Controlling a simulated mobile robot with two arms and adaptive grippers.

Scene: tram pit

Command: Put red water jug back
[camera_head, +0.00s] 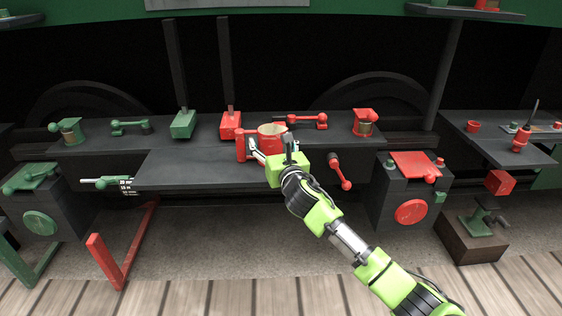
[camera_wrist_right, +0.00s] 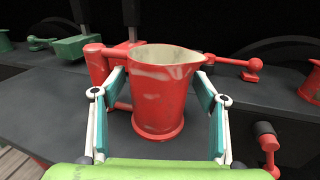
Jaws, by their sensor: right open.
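The red water jug (camera_head: 271,131) stands upright on the dark shelf (camera_head: 190,169) in the middle of the head view. It has a pale inside and a pouring lip. In the right wrist view the jug (camera_wrist_right: 160,98) stands between the fingers of my right gripper (camera_wrist_right: 160,110). The fingers are open, one on each side, with a gap visible at the right. In the head view my right gripper (camera_head: 272,154) reaches the jug from the front, and its wrist hides the jug's lower part. My left gripper is not in view.
The shelf left of the jug is clear.

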